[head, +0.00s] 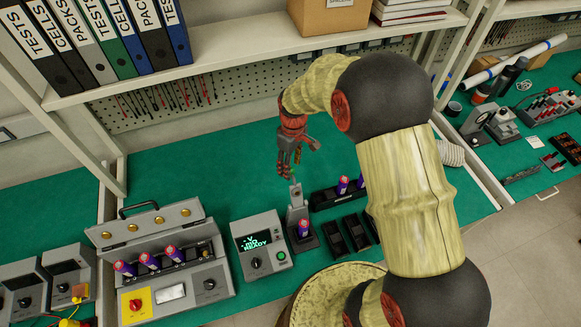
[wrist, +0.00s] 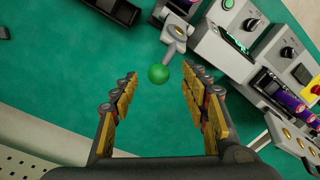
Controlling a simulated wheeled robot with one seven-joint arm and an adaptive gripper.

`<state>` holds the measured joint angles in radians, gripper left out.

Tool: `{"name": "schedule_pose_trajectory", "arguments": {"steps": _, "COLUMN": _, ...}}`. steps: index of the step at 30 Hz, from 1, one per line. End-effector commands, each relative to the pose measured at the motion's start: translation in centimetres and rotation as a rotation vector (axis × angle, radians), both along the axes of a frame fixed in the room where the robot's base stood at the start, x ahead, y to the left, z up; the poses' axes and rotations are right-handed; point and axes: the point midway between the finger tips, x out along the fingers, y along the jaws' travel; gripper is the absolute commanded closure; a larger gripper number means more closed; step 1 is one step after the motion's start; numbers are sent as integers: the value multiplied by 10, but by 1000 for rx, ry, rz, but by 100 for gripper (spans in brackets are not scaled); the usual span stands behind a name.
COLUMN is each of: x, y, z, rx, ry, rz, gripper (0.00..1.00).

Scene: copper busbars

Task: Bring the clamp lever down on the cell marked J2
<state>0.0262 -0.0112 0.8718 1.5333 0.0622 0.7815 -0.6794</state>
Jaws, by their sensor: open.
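The clamp stand (head: 298,212) stands on the green bench, with a purple cell (head: 303,229) upright at its front. Its grey lever (wrist: 173,46) ends in a green ball knob (wrist: 158,74). In the head view the lever is raised and its knob sits just under my fingers. My gripper (head: 289,172) is open and empty. In the wrist view its fingers (wrist: 160,85) are spread either side of the knob, with a gap on both sides. No J2 mark is readable on the cell.
A meter reading READY (head: 261,247) stands left of the clamp. A tester case (head: 208,283) with several purple cells is farther left. A black rack (head: 325,198) with cells and empty black holders (head: 333,238) are at right. The shelf (head: 230,62) overhangs behind.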

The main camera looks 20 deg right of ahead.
Motion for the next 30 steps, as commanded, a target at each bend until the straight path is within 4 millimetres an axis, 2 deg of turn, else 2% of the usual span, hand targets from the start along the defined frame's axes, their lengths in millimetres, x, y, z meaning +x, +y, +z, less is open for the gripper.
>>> {"name": "schedule_pose_trajectory", "arguments": {"steps": 6, "x": 0, "y": 1, "z": -18, "rx": 0, "ry": 0, "rz": 0, "gripper": 54}}
{"name": "schedule_pose_trajectory", "arguments": {"steps": 15, "x": 0, "y": 1, "z": -19, "rx": 1, "ry": -1, "rz": -1, "gripper": 55}}
{"name": "schedule_pose_trajectory", "arguments": {"steps": 30, "x": 0, "y": 1, "z": -19, "rx": 0, "ry": -1, "rz": -1, "gripper": 83}}
